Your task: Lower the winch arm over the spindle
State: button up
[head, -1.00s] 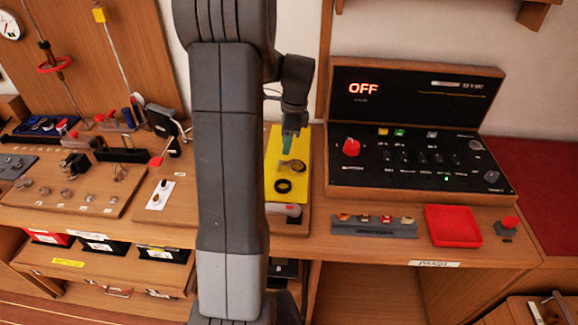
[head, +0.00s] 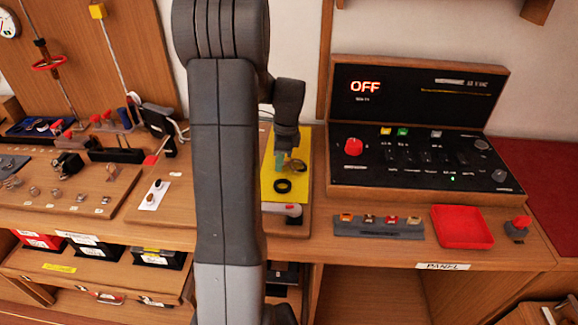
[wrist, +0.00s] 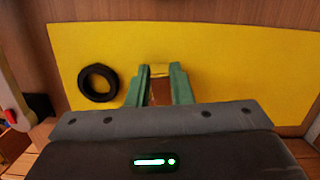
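My gripper (head: 281,160) points down over a yellow board (head: 270,187). In the wrist view, its green fingers (wrist: 157,85) stand a little apart with a brown, yellow-topped piece (wrist: 160,92) between them. I cannot tell whether they grip it. A brass-coloured ring (head: 299,166) shows beside the fingers in the head view. I cannot make out the spindle for certain.
A control panel (head: 420,182) reading OFF stands at right. In front are a grey rack (head: 378,230), a red tray (head: 463,227) and a red button (head: 520,222). My arm hides the middle bench.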

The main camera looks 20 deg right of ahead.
grip_shut()
jog(key=shift+r, duration=0.1)
jog(key=shift+d+r+p, duration=0.15)
jog(key=shift+r+p, duration=0.2)
jog(key=shift+p, duration=0.1)
jog(key=shift+s+d+r+p, duration=0.1)
jog(key=shift+d+r+p, duration=0.05)
jog(key=shift+r+p, duration=0.4)
jog(key=shift+s+d+r+p, duration=0.1)
jog(key=shift+r+p, duration=0.3)
jog(key=shift+r, duration=0.15)
